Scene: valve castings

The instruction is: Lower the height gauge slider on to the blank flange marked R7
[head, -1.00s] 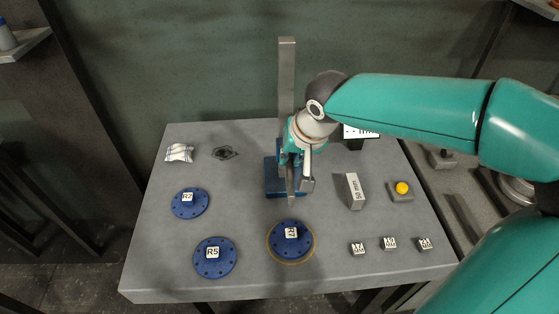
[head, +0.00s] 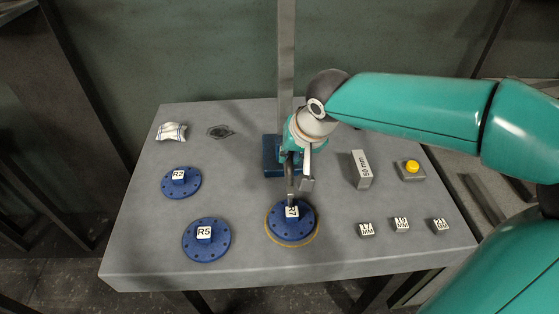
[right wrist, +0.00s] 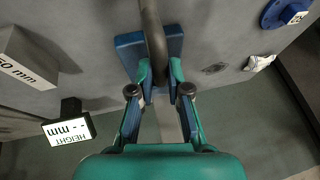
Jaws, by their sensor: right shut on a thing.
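The height gauge has a tall grey column (head: 286,60) on a blue base (head: 270,158). My right gripper (head: 298,160) is shut on its slider, whose grey measuring arm (head: 291,185) points down to the front. The blank flange marked R7 (head: 291,228), blue and round, lies under the arm's end. The arm's end overlaps the R7 label in the head view; I cannot tell whether it touches. In the right wrist view my right gripper (right wrist: 160,80) closes around the slider, with the curved grey arm (right wrist: 152,30) beyond. My left gripper is not in view.
Blue flanges R2 (head: 181,186) and R5 (head: 206,243) lie at left. A 50 mm block (head: 362,172), a yellow button (head: 412,166) and small marked blocks (head: 401,224) are at right. A crumpled cloth (head: 171,132) lies at back left.

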